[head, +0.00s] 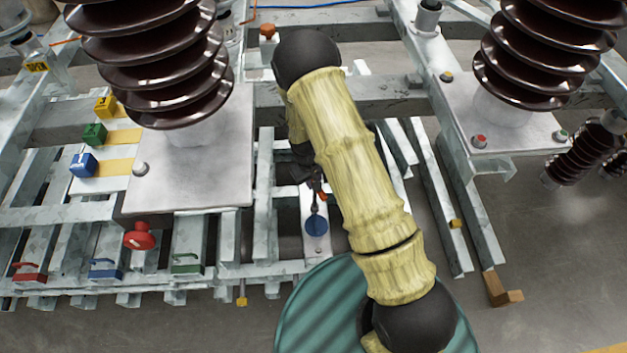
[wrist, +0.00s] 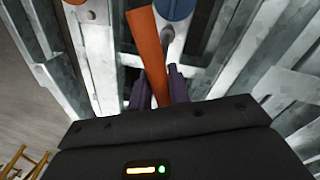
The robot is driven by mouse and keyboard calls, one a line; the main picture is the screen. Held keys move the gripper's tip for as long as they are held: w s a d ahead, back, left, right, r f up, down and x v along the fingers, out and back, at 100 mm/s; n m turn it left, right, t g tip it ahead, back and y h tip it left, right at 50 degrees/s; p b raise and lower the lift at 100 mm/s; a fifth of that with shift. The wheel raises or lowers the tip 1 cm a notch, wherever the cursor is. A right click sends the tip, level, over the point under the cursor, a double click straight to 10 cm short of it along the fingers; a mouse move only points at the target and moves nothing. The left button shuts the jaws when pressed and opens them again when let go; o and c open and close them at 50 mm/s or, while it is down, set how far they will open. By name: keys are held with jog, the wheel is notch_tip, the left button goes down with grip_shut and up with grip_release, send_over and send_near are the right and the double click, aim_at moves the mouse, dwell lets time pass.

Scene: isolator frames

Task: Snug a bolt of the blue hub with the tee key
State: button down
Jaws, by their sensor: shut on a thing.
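The blue hub (head: 316,225) is a small round disc on a pale plate, just below my gripper (head: 311,184) in the head view. Part of the hub (wrist: 176,8) also shows at the top edge of the wrist view. My gripper (wrist: 160,88), with dark purple fingers, is shut on the tee key (wrist: 149,48). Its orange bar lies between the fingers, and a grey shaft beside it points toward the hub. A bit of orange shows by the gripper in the head view. The hub's bolts are too small to make out, and I cannot tell whether the key touches one.
Steel frame rails surround the hub. A teal striped round top (head: 318,300) stands in front. Large brown insulators (head: 160,75) rise at left and right. A red knob (head: 139,237) and red, blue and green handles lie left. Bare floor (head: 560,270) shows at right.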

jog(key=shift+r+p, duration=0.85)
jog(key=shift+r, duration=0.4)
